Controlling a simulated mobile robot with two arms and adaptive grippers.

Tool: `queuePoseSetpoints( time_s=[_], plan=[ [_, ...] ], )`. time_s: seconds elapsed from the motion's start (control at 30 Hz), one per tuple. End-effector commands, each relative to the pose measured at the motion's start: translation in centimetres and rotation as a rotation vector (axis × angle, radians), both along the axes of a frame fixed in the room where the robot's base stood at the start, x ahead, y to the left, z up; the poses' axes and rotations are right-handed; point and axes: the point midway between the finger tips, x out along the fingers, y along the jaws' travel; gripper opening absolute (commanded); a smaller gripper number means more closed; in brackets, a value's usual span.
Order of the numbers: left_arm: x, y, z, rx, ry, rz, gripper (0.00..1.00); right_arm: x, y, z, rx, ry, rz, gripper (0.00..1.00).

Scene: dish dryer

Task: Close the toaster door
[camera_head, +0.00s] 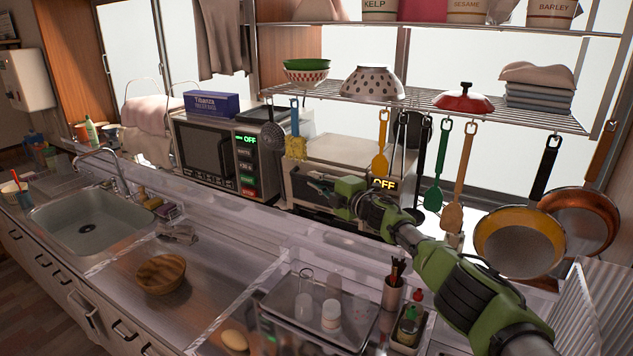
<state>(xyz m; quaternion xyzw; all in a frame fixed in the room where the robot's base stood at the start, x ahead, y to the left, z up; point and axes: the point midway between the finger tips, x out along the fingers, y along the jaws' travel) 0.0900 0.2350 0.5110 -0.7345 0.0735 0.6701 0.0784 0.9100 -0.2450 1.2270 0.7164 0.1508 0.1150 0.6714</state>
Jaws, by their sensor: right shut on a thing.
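The toaster (350,151) is a silver box with a dark front, on the back counter right of the microwave. Its lit display (384,183) reads OFF. My right arm, green and black, reaches in from the lower right. My right gripper (318,188) is at the toaster's front and shut on the toaster door at its front edge. The gripper and forearm hide much of the door, so its exact angle is hard to tell. My left gripper is not in view.
A microwave (208,156) stands left of the toaster. Utensils and pans (520,243) hang from the wire shelf (430,101) above and right. A sink (90,220), wooden bowl (161,273) and clear container (318,310) are on the front counter.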

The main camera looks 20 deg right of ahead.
Motion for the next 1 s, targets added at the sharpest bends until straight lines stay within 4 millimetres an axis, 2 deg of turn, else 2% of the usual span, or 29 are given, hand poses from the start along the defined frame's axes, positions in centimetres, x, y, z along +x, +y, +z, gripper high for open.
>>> queuePoseSetpoints(
  time_s=[0.17,0.2,0.23,0.7,1.0],
  plan=[
    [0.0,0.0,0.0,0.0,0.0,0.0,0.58,0.0,0.1,0.1,0.001,-0.002,0.003,0.0],
    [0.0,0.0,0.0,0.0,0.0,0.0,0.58,0.0,0.1,0.1,0.001,-0.002,0.003,0.13],
    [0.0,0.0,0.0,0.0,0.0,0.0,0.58,0.0,0.1,0.1,0.001,-0.002,0.003,0.18],
    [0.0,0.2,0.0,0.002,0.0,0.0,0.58,-0.2,-0.1,0.0,0.0,-0.001,0.001,0.18],
    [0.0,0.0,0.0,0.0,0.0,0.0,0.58,-1.8,-1.0,0.1,-0.002,-0.002,0.0,0.18]
  ],
)
